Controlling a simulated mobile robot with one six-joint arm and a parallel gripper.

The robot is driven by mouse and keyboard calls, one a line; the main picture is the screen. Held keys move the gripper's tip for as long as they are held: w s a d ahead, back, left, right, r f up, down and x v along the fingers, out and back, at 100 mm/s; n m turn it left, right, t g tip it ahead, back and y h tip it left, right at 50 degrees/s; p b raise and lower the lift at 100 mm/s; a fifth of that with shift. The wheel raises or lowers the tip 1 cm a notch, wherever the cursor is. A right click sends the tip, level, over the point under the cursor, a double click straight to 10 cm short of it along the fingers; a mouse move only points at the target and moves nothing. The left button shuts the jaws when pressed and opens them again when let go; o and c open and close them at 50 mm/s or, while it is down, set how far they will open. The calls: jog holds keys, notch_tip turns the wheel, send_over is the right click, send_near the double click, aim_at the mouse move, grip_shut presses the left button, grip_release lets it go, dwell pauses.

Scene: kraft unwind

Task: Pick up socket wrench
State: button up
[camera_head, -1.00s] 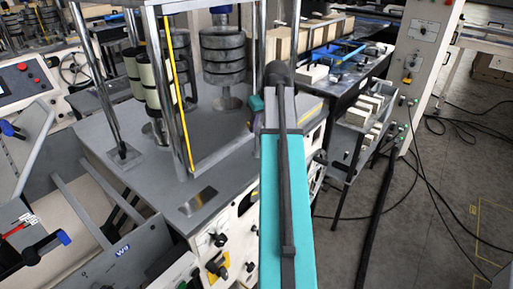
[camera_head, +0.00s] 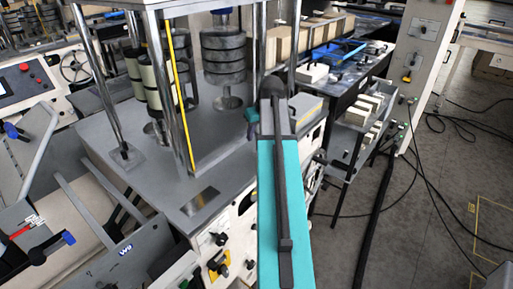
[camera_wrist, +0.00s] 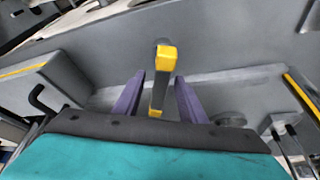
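My gripper (camera_wrist: 158,80) is open, with its two purple fingers apart. A yellow and grey elongated piece (camera_wrist: 165,60) shows between and beyond the fingers in the wrist view, apart from both of them. It may be the socket wrench, but I cannot tell for sure. It stands out against a grey surface (camera_wrist: 230,45). In the head view my teal arm reaches forward at the middle and hides most of the gripper. I cannot make out a socket wrench there.
A machine with chrome posts and stacked grey discs (camera_head: 223,52) stands on a grey deck (camera_head: 140,160) left of my arm. A cart with pale blocks (camera_head: 365,108) stands to the right. Cables lie on the floor (camera_head: 430,200) at the right.

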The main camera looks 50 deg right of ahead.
jog(key=shift+c, duration=0.3)
grip_shut()
jog(key=shift+r, duration=0.1)
jog(key=shift+d+r+b, duration=0.1)
jog(key=shift+r+b, duration=0.8)
jog(key=shift+r, duration=0.8)
jog(key=s+a+r+b, duration=0.1)
jog(key=s+a+b, duration=0.2)
jog(key=s+a, duration=0.6)
jog(key=shift+s+r+b, duration=0.2)
jog(key=shift+s+b, duration=0.15)
jog(key=shift+s, duration=1.75)
jog(key=shift+a, duration=0.1)
